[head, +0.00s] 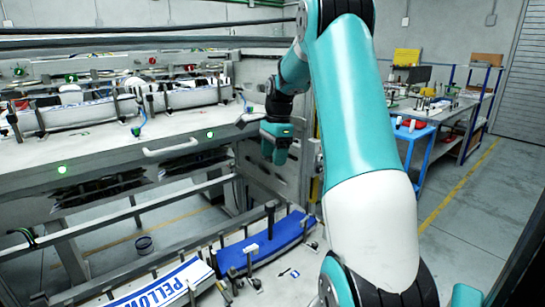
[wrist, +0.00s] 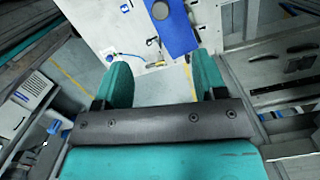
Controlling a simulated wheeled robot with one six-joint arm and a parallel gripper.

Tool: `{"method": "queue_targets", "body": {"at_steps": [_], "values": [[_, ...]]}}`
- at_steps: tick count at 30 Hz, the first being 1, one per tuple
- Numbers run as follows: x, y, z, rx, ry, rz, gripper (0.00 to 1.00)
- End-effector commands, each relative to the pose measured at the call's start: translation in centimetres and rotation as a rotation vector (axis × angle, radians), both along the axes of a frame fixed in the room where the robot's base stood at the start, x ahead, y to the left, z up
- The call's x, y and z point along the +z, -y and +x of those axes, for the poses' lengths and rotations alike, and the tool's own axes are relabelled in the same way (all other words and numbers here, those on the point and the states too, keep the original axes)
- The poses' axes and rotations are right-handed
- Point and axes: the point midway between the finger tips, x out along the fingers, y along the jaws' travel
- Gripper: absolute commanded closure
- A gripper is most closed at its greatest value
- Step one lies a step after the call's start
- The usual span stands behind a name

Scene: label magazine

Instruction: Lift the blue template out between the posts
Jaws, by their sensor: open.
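The blue template (head: 268,246) lies on the lower shelf in the head view, a long curved blue piece among upright posts, one of them dark and tall (head: 270,216). In the wrist view the blue template (wrist: 180,28) shows at the top, just past the fingertips, partly cut off by the picture's edge. My gripper (head: 274,150) is above and apart from the template in the head view. Its teal fingers (wrist: 163,78) stand wide apart in the wrist view, with nothing between them.
A white label stack with blue lettering (head: 160,284) lies left of the template. Above it, a grey machine deck (head: 100,145) with a handle holds more label stacks, near my gripper. A blue cart (head: 412,135) and workbench stand at the back right. Open floor (head: 470,220) lies at right.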

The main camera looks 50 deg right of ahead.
Motion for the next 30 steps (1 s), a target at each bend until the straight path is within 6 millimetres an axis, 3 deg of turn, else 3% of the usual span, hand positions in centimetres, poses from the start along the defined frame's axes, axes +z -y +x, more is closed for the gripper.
{"method": "queue_targets", "body": {"at_steps": [5,24,30], "values": [[-1.5,0.6,-0.3,-0.025,-0.005,0.003,0.35],[-14.0,-0.9,0.3,-0.019,-0.006,0.003,0.35],[-16.4,-1.2,0.5,-0.019,-0.004,0.002,0.35]]}}
